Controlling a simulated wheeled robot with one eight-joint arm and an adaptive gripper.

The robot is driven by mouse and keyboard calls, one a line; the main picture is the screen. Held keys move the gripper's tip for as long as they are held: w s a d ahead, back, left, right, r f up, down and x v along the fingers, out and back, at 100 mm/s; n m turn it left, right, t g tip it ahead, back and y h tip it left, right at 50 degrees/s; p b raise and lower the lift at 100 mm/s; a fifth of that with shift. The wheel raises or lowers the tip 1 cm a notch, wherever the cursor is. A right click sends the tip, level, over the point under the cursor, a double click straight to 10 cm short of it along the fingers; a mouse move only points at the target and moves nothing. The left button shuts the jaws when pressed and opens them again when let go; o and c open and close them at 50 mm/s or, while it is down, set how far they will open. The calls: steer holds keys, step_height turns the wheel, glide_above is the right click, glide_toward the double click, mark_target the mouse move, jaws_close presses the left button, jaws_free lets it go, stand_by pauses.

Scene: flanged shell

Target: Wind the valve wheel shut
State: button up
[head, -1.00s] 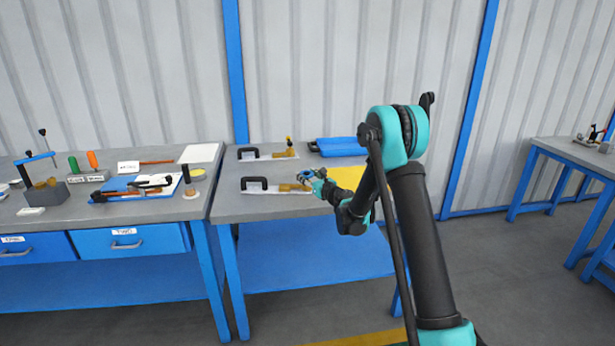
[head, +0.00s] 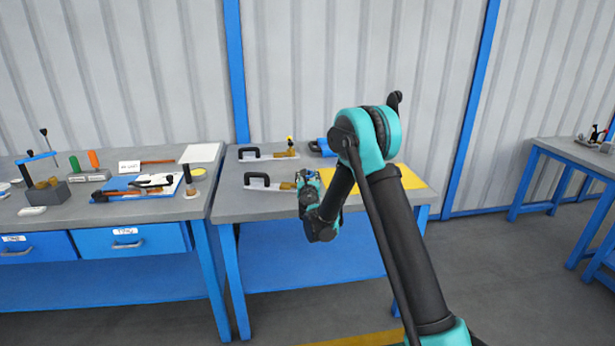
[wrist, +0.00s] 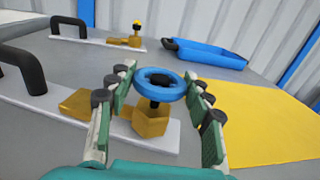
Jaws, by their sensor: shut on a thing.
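The blue valve wheel (wrist: 177,85) sits on a dark stem above a brass valve body (wrist: 150,121) in the wrist view. The valve is on a pale plate with a black handle (wrist: 22,70) at its left; this handle also shows in the head view (head: 257,179). My gripper (wrist: 158,78) is shut on the wheel, with a green-padded finger at its left and right sides. In the head view my gripper (head: 308,179) is over the valve end of the plate and mostly hides the wheel.
A second plate with a black handle (head: 249,153) and a yellow-topped brass valve (wrist: 136,32) lies behind. A blue tray (wrist: 208,53) is at the back right. A yellow sheet (wrist: 265,130) lies to the right. A cluttered bench (head: 75,211) stands to the left.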

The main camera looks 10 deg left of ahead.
stand_by(0.8)
steer(key=o, duration=1.2)
steer(key=shift+c, duration=0.2)
steer(key=shift+s, duration=0.1)
steer(key=s, duration=0.4)
steer(key=s+d, duration=0.1)
steer(key=s, duration=0.6)
steer(key=shift+s+d, duration=0.35)
